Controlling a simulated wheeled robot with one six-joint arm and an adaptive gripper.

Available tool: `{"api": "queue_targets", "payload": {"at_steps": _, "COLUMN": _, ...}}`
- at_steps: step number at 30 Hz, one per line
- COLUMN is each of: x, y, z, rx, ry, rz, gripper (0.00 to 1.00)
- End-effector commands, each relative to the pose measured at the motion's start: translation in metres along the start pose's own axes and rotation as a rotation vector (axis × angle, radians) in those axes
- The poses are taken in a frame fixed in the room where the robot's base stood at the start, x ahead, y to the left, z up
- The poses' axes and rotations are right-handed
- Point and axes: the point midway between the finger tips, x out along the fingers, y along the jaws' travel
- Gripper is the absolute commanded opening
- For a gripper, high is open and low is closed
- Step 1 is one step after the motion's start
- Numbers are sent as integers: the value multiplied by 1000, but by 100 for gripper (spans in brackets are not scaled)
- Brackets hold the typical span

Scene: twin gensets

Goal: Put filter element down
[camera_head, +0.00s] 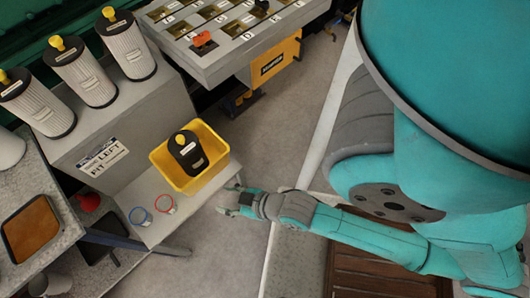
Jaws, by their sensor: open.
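My gripper (231,199) is open and empty, just right of the bin's near right corner. It appears apart from the bin and the filter element.
The grey block (95,128) bears a "LEFT" label. A blue ring (141,216) and a red ring (165,204) lie on the low shelf left of my gripper. A tray bench (225,63) with a red item (203,40) stands behind. Floor (285,135) is clear behind my gripper.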

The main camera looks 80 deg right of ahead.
Motion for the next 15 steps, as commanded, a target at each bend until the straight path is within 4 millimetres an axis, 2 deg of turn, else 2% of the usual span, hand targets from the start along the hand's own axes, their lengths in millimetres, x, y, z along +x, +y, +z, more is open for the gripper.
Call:
{"api": "queue_targets", "payload": {"at_steps": 1, "x": -18, "y": -5, "z": 4, "rx": 0, "ry": 23, "rz": -9, "gripper": 54}}
{"api": "queue_targets", "payload": {"at_steps": 9, "x": -105, "y": -15, "z": -11, "rx": 13, "ry": 197, "rz": -60, "gripper": 54}}
{"api": "queue_targets", "payload": {"at_steps": 12, "x": -130, "y": -16, "z": -20, "rx": 19, "ry": 248, "rz": -83, "gripper": 54}}
{"api": "queue_targets", "payload": {"at_steps": 15, "x": -146, "y": -17, "z": -26, "rx": 23, "ry": 283, "rz": -101, "gripper": 54}}
